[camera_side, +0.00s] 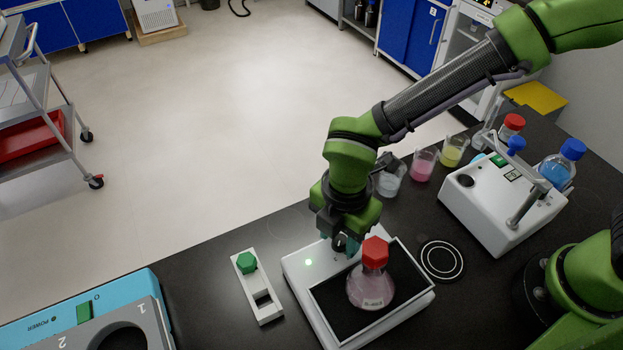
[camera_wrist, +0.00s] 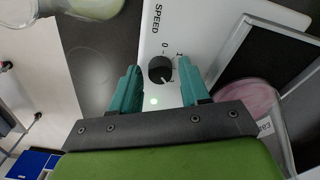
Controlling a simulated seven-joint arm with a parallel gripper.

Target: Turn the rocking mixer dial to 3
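The rocking mixer (camera_side: 297,268) is a white box with a black tray on top. Its black round dial (camera_wrist: 160,68) shows in the wrist view on the white panel, below the word SPEED and a 0 mark; another mark is partly hidden by a finger. A pale pointer line seems to lie at the dial's lower right, too small to read surely. My gripper (camera_wrist: 160,80) is open, its teal fingers on either side of the dial with gaps visible. In the side view my gripper (camera_side: 346,243) hangs low over the mixer's back edge and hides the dial.
A red-capped flask (camera_side: 371,286) with pink liquid stands on the tray, close beside my gripper. A white holder with a green knob (camera_side: 246,263) lies to the left. Beakers (camera_side: 423,164) and a white stirrer device (camera_side: 485,210) stand to the right. A lit green lamp (camera_wrist: 154,100) is near the dial.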

